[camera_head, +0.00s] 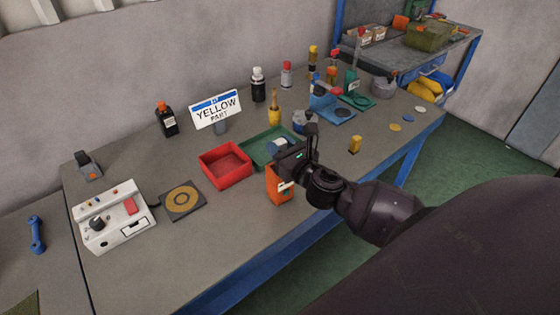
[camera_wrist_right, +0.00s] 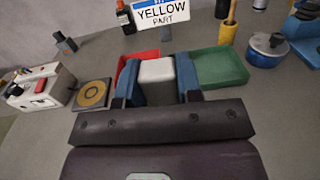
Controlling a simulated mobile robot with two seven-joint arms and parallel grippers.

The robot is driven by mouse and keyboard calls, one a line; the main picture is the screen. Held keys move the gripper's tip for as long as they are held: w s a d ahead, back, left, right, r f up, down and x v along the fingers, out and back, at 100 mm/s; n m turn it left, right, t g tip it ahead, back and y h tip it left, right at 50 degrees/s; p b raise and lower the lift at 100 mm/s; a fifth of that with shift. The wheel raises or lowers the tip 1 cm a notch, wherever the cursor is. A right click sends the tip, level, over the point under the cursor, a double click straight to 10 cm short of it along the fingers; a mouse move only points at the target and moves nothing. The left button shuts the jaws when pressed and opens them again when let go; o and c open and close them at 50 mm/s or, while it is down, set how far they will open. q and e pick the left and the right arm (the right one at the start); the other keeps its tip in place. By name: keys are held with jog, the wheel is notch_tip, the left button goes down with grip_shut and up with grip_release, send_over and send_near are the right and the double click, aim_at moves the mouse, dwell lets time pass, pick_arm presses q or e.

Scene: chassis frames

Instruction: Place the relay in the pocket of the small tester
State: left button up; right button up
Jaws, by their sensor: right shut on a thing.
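My right gripper (camera_head: 284,150) is shut on a pale grey block, which appears to be the relay (camera_wrist_right: 157,78). In the right wrist view the block sits between the two blue fingers of the gripper (camera_wrist_right: 160,85). The gripper is above the table near the front of the green tray. The small tester (camera_head: 95,240) is a white box at the table's left, with a black knob, a red part and a dark-edged slot on its top. It also shows in the right wrist view (camera_wrist_right: 52,70). The grip is well to the right of the tester. My left gripper is not in view.
A red tray (camera_head: 225,174), a green tray (camera_head: 258,150) and a dark pad with a yellow ring (camera_head: 183,201) lie between. An orange box (camera_head: 279,186) stands below my right gripper. A sign reading "YELLOW PART" (camera_head: 216,110) and several bottles stand behind.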

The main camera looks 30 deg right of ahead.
notch_tip(320, 180, down, 4)
jog(key=shift+f+b, duration=0.1)
jog(key=shift+b, duration=0.55)
jog(key=shift+f, duration=0.1)
